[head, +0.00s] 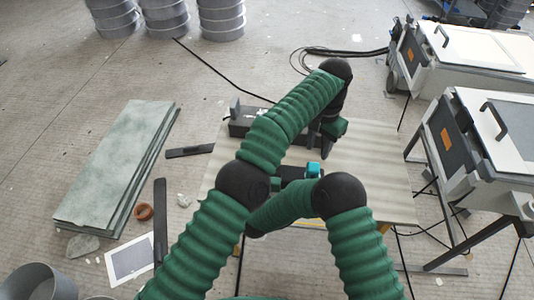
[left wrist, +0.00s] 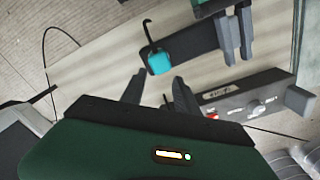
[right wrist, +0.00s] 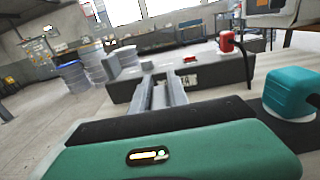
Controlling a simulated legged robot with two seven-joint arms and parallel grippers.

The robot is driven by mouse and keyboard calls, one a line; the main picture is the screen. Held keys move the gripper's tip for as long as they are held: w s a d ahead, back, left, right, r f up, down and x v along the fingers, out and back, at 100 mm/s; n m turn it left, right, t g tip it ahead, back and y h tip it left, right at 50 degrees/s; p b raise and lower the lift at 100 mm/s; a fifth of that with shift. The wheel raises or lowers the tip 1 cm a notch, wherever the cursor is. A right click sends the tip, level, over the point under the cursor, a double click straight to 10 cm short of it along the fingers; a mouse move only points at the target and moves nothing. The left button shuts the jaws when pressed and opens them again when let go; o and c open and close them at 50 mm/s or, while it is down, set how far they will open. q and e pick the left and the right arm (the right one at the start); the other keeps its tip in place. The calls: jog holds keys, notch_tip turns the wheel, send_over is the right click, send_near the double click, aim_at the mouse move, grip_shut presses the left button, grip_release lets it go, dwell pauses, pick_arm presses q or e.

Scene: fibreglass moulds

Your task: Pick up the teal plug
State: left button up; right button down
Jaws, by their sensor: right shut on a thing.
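The teal plug (head: 313,168) rests on a dark strip on the pale board. It shows in the left wrist view (left wrist: 160,62) with a black cord, and at the right edge of the right wrist view (right wrist: 290,92). My left gripper (head: 326,152) is open, its two fingers (left wrist: 158,92) spread just short of the plug, nothing between them. My right gripper (right wrist: 160,95) has its fingers close together, pointing at the grey power box, with the plug off to their right. What they hold cannot be made out.
White machines (head: 490,125) stand at the right. Grey-green sheets (head: 118,160) lie on the floor at the left. The board's right part is clear.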

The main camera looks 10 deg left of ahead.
aim_at(314, 167)
pick_arm(q)
jog(key=shift+o, duration=2.3)
jog(key=shift+s+d+r+n, duration=0.1)
jog(key=shift+s+n, duration=0.05)
jog(key=shift+n, duration=0.75)
jog(key=n, duration=0.3)
jog(key=r+n, duration=0.1)
jog(key=n, duration=0.1)
jog(key=shift+s+d, duration=0.25)
jog(key=shift+d, duration=0.05)
jog(key=shift+f+n, duration=0.3)
jog(key=shift+f, duration=0.05)
jog(key=f, duration=0.7)
jog(key=a+f, duration=0.1)
jog(key=f, duration=0.3)
jog(key=shift+w+f, duration=0.2)
jog(key=shift+w, duration=0.15)
